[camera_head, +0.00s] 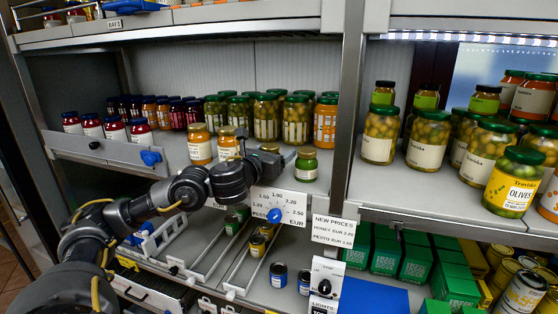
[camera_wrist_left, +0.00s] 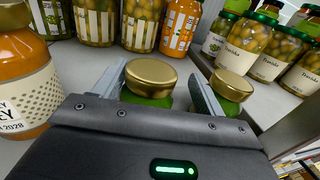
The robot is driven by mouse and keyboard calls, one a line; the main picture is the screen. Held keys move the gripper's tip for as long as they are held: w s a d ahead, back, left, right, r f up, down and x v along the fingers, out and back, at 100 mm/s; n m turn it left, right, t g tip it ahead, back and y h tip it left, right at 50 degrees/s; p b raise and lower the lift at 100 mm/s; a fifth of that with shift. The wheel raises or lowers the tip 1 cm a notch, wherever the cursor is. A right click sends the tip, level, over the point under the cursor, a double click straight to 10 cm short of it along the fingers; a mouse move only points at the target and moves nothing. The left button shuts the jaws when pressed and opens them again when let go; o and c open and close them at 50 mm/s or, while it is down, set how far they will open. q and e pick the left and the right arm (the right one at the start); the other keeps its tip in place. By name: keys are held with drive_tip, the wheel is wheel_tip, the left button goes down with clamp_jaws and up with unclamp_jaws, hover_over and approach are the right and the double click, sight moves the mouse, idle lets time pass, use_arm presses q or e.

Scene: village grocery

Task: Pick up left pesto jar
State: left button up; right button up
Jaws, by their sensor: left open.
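The left pesto jar (camera_wrist_left: 148,88), green with a gold lid, stands between the two fingers of my open left gripper (camera_wrist_left: 157,70) in the wrist view. Its lower part is hidden by the gripper body. In the head view only its lid (camera_head: 270,147) shows clearly, above my left gripper (camera_head: 268,166). The right pesto jar (camera_wrist_left: 231,88), also gold-lidded, stands just outside the right finger; it also shows in the head view (camera_head: 306,164). I cannot tell whether the fingers touch either jar. My right gripper is not in view.
Honey jars (camera_head: 200,145) stand left of the gripper, one (camera_wrist_left: 22,75) close by. Olive jars (camera_head: 266,118) and orange jars (camera_head: 325,122) stand behind. A metal post (camera_head: 347,105) rises at the right. A price dial strip (camera_head: 277,207) runs along the shelf front.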

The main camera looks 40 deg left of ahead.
use_arm(q)
drive_tip(key=shift+s+a+r, duration=0.15)
drive_tip(key=shift+s+r, duration=0.05)
drive_tip(key=shift+s, duration=0.4)
drive_tip(key=shift+s+a+r, duration=0.15)
drive_tip(key=shift+s+r, duration=0.05)
drive_tip(key=shift+s, duration=0.35)
drive_tip(key=c, duration=0.3)
drive_tip(key=shift+s+a, duration=0.1)
drive_tip(key=shift+a, duration=0.1)
drive_tip(key=c, duration=0.5)
drive_tip(key=shift+w+f, duration=0.15)
drive_tip(key=shift+w, duration=0.05)
drive_tip(key=shift+c, duration=1.2)
drive_tip(key=shift+w+d, duration=0.1)
drive_tip(key=shift+d, duration=0.05)
drive_tip(key=shift+c, duration=1.3)
use_arm(e)
drive_tip(key=shift+s+d+r, duration=0.15)
drive_tip(key=shift+s, duration=0.55)
